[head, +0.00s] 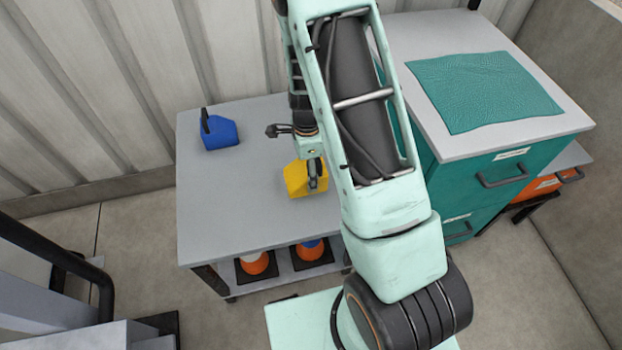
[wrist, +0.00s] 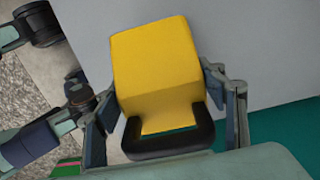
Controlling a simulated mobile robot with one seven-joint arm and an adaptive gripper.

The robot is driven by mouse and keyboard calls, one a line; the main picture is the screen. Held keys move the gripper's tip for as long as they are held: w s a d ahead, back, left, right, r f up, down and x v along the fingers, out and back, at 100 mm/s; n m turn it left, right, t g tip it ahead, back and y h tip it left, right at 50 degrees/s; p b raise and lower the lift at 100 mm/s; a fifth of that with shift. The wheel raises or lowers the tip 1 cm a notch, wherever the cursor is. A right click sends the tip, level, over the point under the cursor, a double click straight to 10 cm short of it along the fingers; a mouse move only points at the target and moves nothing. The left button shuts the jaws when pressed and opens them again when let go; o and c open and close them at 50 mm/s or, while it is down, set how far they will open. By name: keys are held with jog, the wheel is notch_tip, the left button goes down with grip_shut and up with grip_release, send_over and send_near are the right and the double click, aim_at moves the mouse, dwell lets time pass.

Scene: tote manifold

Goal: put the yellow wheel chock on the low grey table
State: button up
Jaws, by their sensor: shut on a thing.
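The yellow wheel chock (head: 296,181) shows in the head view at the right part of the low grey table (head: 240,190). My gripper (head: 314,178) is shut on it from above. In the wrist view the chock (wrist: 160,65) sits between my two fingers, with its black handle loop (wrist: 170,150) nearest the camera. The grey surface is behind it. I cannot tell whether the chock touches the table or hangs a little above it. My arm hides the table's right edge.
A blue chock (head: 219,130) with a black handle stands at the table's back left. Orange cones (head: 254,263) sit on the shelf below. A teal drawer cabinet (head: 484,178) with a teal mat (head: 484,90) on top stands right. The table's middle and front left are clear.

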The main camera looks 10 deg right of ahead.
jog(key=shift+w+d+f, duration=0.2)
jog(key=shift+d+f, duration=0.2)
jog(key=shift+f, duration=0.05)
jog(key=f, duration=0.3)
jog(key=shift+w+d+f+b, duration=0.1)
jog(key=shift+d+b, duration=0.2)
jog(key=shift+b, duration=0.1)
jog(key=shift+f, duration=0.3)
jog(key=shift+f, duration=0.2)
jog(key=o, duration=1.4)
jog(key=shift+o, duration=0.2)
jog(key=shift+r, duration=0.1)
